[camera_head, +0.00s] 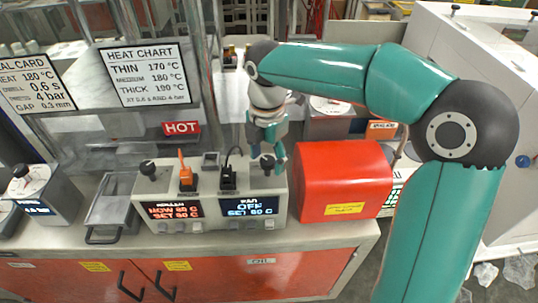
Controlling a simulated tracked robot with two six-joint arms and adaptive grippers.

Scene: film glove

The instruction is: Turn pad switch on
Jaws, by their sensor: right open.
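A control box (210,226) stands on the bench with two lit displays. The left display (174,210) shows "NOW 80 C" and "SET 80 C" in red. The right display (250,206) shows "OFF" and "SET 80 C"; its heading is small, probably "PAD". A black switch (228,178) with a dark cable-like stem sits above the right display, and an orange plug or switch (185,176) above the left one. My right gripper (266,154) is open, pointing down around or just above the box's right black knob (267,163); contact cannot be told. My left gripper is out of view.
A red rounded cover (342,180) stands close to the box's right. A metal tray (112,205) and a grey dial unit (40,190) are at the left. Heat chart signs (148,75) and a "HOT" sign (181,128) stand behind. My right arm spans the right side.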

